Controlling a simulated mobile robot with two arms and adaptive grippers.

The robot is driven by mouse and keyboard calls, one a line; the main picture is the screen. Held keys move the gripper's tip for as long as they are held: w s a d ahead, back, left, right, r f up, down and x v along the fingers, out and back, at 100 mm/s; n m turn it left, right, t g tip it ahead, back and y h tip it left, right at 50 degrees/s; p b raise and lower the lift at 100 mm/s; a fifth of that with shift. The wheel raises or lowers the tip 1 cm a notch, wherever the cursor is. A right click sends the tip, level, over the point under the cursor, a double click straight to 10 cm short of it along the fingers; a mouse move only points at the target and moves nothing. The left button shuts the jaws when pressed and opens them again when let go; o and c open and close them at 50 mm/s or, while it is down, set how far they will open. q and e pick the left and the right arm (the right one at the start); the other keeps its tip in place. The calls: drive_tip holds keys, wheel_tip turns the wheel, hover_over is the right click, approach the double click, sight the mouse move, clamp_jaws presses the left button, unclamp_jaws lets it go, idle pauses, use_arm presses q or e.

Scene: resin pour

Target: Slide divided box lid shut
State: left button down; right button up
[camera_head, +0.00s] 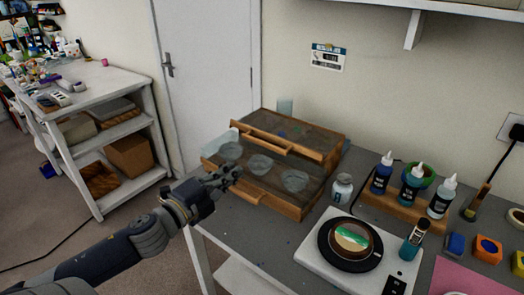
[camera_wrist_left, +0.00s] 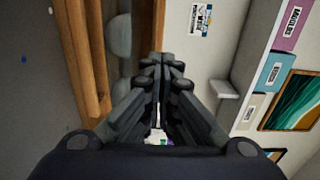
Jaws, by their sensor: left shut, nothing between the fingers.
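The wooden divided box (camera_head: 300,210) stands on the grey table near the door. Its lid (camera_head: 305,133), a dark panel in a wooden frame with a raised front lip, covers the back part. The front part shows several round, cloudy pieces. My left gripper (camera_head: 231,174) is shut and empty at the box's front left side; I cannot tell whether it touches the wood. In the left wrist view its fingers (camera_wrist_left: 162,68) point forward, with wooden edges (camera_wrist_left: 92,60) to their left. My right gripper is not in view.
A small jar (camera_head: 342,188) stands right of the box. Bottles (camera_head: 411,184) fill a wooden rack behind a white scale (camera_head: 318,252) bearing a round mould (camera_head: 349,243). A white shelf unit (camera_head: 115,130) stands left, across a floor gap.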

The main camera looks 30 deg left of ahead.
use_arm(q)
drive_tip(key=shift+w, duration=1.1)
approach(266, 145)
drive_tip(key=shift+w+p, duration=0.45)
drive_tip(key=shift+w, duration=0.2)
drive_tip(key=w+p, duration=0.1)
drive_tip(key=w, duration=0.3)
drive_tip(key=shift+w+d, duration=0.1)
drive_tip(key=shift+w, duration=0.1)
drive_tip(key=shift+w+f, duration=0.1)
drive_tip(key=shift+w, duration=0.6)
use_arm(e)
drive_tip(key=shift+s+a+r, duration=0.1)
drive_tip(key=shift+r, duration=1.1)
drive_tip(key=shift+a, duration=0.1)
